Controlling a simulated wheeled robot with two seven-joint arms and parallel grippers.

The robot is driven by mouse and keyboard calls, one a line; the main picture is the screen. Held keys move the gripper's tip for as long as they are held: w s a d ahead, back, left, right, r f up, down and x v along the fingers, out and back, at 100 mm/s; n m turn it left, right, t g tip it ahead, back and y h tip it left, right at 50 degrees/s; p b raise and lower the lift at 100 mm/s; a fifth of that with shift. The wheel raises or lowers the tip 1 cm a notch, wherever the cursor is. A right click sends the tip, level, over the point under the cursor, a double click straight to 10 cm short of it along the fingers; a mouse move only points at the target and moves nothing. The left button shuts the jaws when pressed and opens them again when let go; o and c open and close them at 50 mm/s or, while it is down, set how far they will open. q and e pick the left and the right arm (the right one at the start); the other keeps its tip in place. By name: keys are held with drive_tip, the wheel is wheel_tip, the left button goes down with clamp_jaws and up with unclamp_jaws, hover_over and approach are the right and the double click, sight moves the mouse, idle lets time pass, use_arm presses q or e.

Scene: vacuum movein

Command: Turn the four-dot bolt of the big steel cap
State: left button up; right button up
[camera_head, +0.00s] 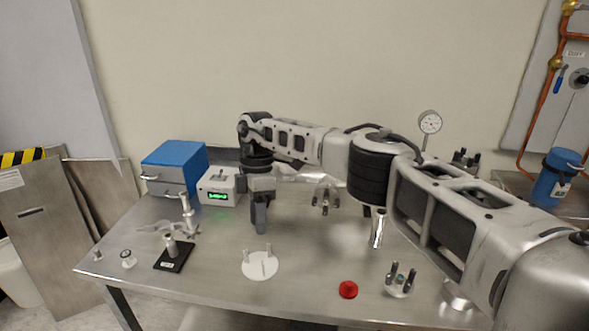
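My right arm reaches in from the right across the table, and its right gripper (261,222) points down above the table's middle left. Its fingers overlap from this side, so I cannot tell if they are open. A steel piece with several upright bolts (325,204) stands behind my arm, partly hidden. A second small piece with upright bolts (400,288) stands at the front right. I cannot tell which of these is the big steel cap; dot marks are too small to read. My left gripper is not in view.
A white disc with two pegs (260,267) lies in front of the gripper. A blue drawer box (172,157), a device with a green display (221,188), a black stand (174,256), a red knob (348,290) and a steel cylinder (377,230) stand around the table (310,270).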

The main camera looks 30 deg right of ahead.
drive_tip(key=s+a+f+n+y, duration=0.1)
drive_tip(key=a+f, duration=0.1)
drive_tip(key=a, duration=0.1)
drive_tip(key=s+a+f+y, duration=0.1)
drive_tip(key=a+f, duration=0.1)
drive_tip(key=a, duration=0.1)
drive_tip(key=s+a+f+n+y, duration=0.1)
drive_tip(key=a+f, duration=0.1)
drive_tip(key=a, duration=0.1)
drive_tip(key=shift+s+n, duration=0.1)
drive_tip(key=shift+n, duration=0.2)
drive_tip(key=s+a+f+m+t+y, duration=0.1)
drive_tip(key=s+a+t+y, duration=0.2)
drive_tip(key=s+a+y, duration=0.55)
drive_tip(key=s+a+m+t+y, duration=0.15)
drive_tip(key=a+t+y, duration=0.3)
drive_tip(key=a, duration=0.85)
drive_tip(key=s+d+f+m+t+h, duration=0.1)
drive_tip(key=s+d+f+m+h, duration=0.3)
drive_tip(key=d, duration=0.3)
drive_tip(key=s+d+f+m+t+h, duration=0.2)
drive_tip(key=s+d+f+m+h, duration=0.3)
drive_tip(key=d, duration=0.3)
drive_tip(key=s+d+f+m+t+h, duration=0.2)
drive_tip(key=s+d+f+m+h, duration=0.2)
drive_tip(key=s+d+h, duration=0.2)
drive_tip(key=shift+d+f, duration=0.3)
drive_tip(key=shift+d, duration=0.8)
